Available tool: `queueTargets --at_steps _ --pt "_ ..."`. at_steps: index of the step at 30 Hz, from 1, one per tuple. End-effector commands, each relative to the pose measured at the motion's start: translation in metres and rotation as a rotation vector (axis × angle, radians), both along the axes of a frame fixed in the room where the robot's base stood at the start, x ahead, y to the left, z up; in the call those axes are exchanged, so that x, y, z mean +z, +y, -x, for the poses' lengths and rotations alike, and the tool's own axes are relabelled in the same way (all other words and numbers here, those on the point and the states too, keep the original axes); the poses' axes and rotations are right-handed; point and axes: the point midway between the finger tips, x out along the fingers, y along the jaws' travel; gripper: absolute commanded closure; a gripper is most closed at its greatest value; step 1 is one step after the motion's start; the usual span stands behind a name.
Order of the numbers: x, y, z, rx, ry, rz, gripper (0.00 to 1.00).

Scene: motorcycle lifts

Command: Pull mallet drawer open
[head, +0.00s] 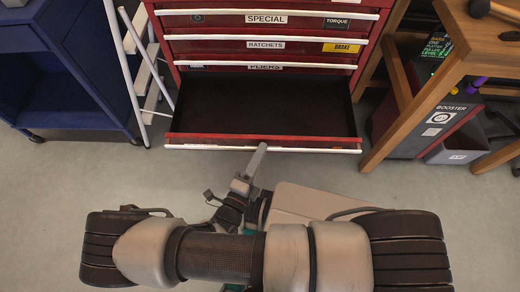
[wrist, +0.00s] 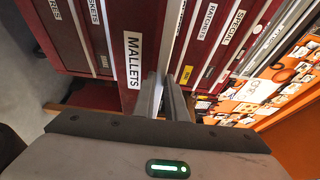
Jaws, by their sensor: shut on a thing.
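The mallet drawer (head: 215,139) is the lowest drawer that I see in the red tool cabinet, and it stands pulled out with a dark, empty-looking interior. Its front carries a white MALLETS label (wrist: 133,60) in the wrist view. A pale handle strip (head: 320,150) runs along the top of the drawer front. My gripper (head: 262,147) reaches the drawer front near its middle and is shut on this handle. In the wrist view the two fingers (wrist: 166,82) close around the handle strip (wrist: 172,35), just right of the label.
Shut drawers labelled SPECIAL (head: 266,19), RATCHETS (head: 266,45) and PLIERS lie above. A blue cart (head: 65,70) and a light stepladder (head: 132,60) stand at left. A wooden bench (head: 425,95) with a booster box (head: 440,122) stands close at right. Grey floor lies in front.

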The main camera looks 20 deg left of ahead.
Motion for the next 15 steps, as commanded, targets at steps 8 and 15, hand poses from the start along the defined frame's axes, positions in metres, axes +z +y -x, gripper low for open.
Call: queueTargets --at_steps 8,15 --pt "0.0002 -0.0022 -0.0003 -0.005 -0.001 0.001 1.0" --pt "0.0001 -0.0014 -0.0003 -0.003 -0.001 0.001 0.7"
